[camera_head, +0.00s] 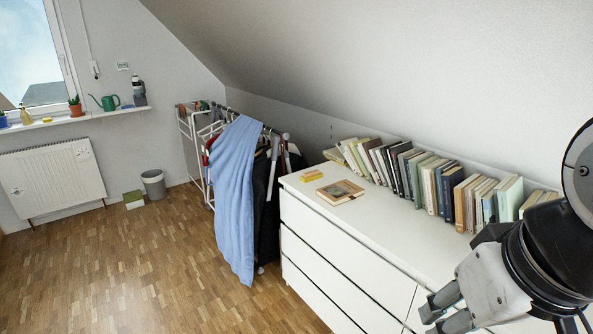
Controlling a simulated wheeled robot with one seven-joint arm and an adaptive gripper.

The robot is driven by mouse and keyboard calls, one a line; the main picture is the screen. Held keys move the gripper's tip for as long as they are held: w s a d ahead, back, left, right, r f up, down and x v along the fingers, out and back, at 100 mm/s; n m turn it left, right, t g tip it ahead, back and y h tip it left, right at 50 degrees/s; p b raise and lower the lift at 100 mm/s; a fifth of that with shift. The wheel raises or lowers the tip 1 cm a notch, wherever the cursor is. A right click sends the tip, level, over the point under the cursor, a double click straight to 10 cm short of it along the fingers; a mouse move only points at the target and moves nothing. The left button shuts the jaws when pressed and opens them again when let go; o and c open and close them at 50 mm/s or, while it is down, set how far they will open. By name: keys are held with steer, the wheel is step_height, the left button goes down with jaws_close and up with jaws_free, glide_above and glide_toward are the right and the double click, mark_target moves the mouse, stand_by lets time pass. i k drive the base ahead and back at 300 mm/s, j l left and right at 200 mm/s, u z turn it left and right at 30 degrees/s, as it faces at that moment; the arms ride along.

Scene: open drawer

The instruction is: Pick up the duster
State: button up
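I cannot make out a clear duster. A small yellow item (313,175) lies near the far left end of the white dresser top, and it may be the duster, but it is too small to be sure. My gripper (441,321) is at the bottom right, over the near part of the dresser and well apart from the yellow item. Its two fingers point left. The view is oblique and the frame edge is close, so their opening is unclear. I see nothing held between them.
The white dresser (330,250) has shut drawer fronts. A row of books (430,180) stands along the back. A clothes rack with a blue cloth (234,190) stands left. The wooden floor (130,270) is clear.

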mark_target(309, 176)
steer(key=i+j+z, duration=0.2)
steer(key=i+j, duration=0.3)
steer(key=i, duration=0.15)
steer(key=i+j+z, duration=0.15)
steer(key=i+j, duration=0.45)
steer(key=i+j+z, duration=0.2)
steer(key=i+j, duration=0.45)
steer(key=i+j+z, duration=0.2)
steer(key=i+j, duration=0.35)
steer(key=j, duration=0.25)
